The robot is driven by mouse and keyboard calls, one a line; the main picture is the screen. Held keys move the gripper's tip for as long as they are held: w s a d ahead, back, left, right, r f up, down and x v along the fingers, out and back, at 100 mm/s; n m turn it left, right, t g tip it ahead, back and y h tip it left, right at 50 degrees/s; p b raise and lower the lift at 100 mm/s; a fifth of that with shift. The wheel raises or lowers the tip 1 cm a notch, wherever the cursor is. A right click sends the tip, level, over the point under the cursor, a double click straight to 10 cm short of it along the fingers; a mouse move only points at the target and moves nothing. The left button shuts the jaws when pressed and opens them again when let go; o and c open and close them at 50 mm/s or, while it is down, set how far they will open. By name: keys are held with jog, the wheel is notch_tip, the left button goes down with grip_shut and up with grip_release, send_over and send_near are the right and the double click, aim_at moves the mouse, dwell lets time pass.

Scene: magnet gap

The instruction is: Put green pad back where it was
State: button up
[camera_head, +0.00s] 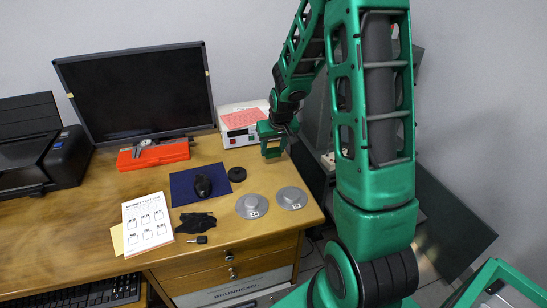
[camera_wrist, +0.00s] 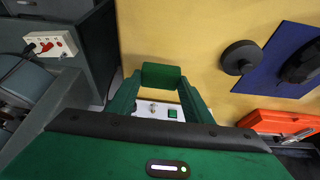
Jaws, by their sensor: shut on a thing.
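The green pad (camera_wrist: 161,75) is a small dark green block in the wrist view. It sits between the two fingertips of my gripper (camera_wrist: 161,84), which is shut on it. In the head view my gripper (camera_head: 273,146) is at the back right of the desk, just right of the white instrument box (camera_head: 243,124). The pad is hard to tell from the green fingers there. I cannot tell whether the pad touches the desk top (camera_head: 110,182). Two grey round metal pieces with labels, a left one (camera_head: 252,206) and a right one (camera_head: 291,198), lie near the front right.
A black disc (camera_head: 237,174) lies beside a blue mat (camera_head: 186,190) with a mouse (camera_head: 202,186). A red case (camera_head: 153,154) lies before the monitor (camera_head: 137,92). A power strip (camera_wrist: 50,45) is off the desk's right side. Bare desk lies between disc and gripper.

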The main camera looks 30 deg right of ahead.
aim_at(274, 153)
jog(key=shift+d+f, duration=0.1)
jog(key=shift+f, duration=1.9)
jog(key=shift+f, duration=0.15)
jog(key=o, duration=0.9)
jog(key=v, duration=1.2)
jog(key=s+a+r+m+g, duration=0.1)
jog(key=s+r, duration=0.1)
jog(key=s, duration=0.8)
jog(key=s+a+r+m+g+y, duration=0.1)
jog(key=s+r+g, duration=0.1)
jog(key=s, duration=0.8)
jog(key=s+a+r+m+g, duration=0.1)
jog(key=s+r, duration=0.3)
jog(key=s, duration=0.7)
